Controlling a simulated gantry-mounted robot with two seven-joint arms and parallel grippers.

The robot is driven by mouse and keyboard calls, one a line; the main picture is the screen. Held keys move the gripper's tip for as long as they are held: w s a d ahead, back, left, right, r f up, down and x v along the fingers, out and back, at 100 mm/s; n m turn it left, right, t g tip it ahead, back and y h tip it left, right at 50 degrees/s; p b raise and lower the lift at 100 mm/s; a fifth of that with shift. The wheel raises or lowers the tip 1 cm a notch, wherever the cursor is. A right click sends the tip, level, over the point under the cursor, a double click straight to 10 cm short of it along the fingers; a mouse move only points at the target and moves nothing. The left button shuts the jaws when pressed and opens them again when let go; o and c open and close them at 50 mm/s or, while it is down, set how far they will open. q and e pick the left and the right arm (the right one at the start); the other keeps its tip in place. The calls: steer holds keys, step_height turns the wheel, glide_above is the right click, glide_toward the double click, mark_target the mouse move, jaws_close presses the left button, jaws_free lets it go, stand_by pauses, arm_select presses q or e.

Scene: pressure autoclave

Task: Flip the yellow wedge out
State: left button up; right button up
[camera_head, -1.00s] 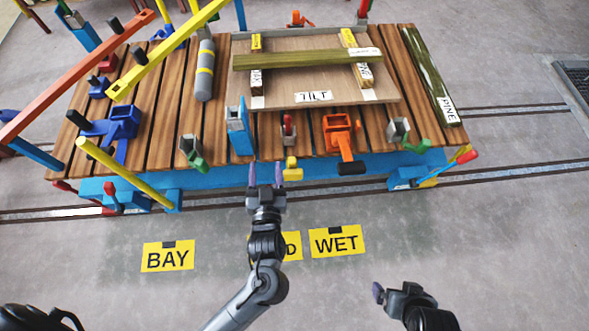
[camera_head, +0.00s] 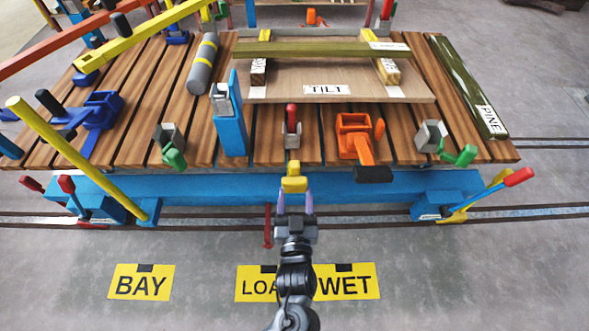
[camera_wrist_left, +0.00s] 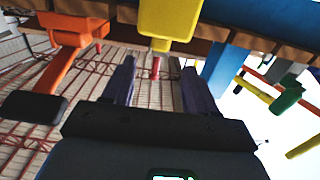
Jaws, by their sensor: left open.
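The yellow wedge (camera_head: 294,179), a small blocky piece, sits at the middle of the table's front edge, below a red-tipped clamp (camera_head: 291,125). My left gripper (camera_head: 295,197) is open just in front of it, with its two purple fingers pointing at it. The fingertips look close to the wedge's lower end; I cannot tell whether they touch it. In the left wrist view the wedge (camera_wrist_left: 168,22) hangs at the top centre, beyond the open fingers (camera_wrist_left: 157,70), with nothing between them. My right gripper is not in view.
An orange clamp (camera_head: 355,140) with a black handle is right of the wedge, and a blue upright (camera_head: 230,125) is left. A red bar (camera_head: 267,226) stands beside my left gripper. A board labelled TILT (camera_head: 345,92) lies on the slatted table.

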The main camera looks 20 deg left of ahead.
mark_target(295, 170)
arm_select(q)
steer(key=b+x, duration=0.3)
steer(key=x, duration=0.5)
steer(key=shift+w+a+b, duration=0.15)
steer(key=shift+w+b, duration=0.2)
steer(key=shift+b, duration=0.05)
steer(key=shift+w+a, duration=0.3)
steer(key=shift+w, duration=0.3)
steer(key=c, duration=0.4)
jaws_close()
